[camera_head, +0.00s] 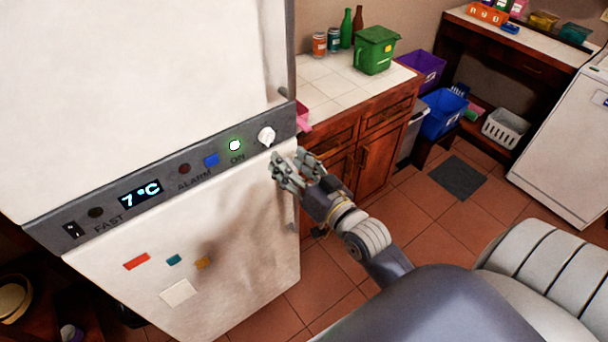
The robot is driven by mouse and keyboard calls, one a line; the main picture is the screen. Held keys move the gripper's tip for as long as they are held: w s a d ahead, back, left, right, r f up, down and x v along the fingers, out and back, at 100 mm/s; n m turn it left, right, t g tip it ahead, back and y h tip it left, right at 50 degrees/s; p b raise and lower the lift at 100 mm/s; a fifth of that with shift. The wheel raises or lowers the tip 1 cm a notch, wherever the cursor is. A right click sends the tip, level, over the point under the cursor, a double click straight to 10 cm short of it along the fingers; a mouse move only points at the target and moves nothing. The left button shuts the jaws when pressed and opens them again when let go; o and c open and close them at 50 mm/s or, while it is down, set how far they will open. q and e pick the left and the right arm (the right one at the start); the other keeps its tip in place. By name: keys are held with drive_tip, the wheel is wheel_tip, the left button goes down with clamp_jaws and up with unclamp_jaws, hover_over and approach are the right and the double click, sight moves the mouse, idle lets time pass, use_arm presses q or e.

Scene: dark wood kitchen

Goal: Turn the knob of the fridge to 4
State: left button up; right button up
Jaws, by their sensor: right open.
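The white fridge (110,90) fills the left of the head view. A grey control panel (110,200) crosses its front. The white knob (266,136) is at the panel's right end; its setting is too small to read. A display (140,193) reads 7°C and a green light (235,145) glows above "ON". My right gripper (284,161) is open and empty, just below and slightly right of the knob. It looks apart from the knob. My left gripper is not in view.
A tiled counter (340,95) with a green bin (376,50), bottles and jars stands right of the fridge. Magnets (137,261) and a paper note (179,292) are on the lower door.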

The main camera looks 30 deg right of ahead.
drive_tip(key=shift+s+d, duration=0.2)
drive_tip(key=shift+s, duration=2.35)
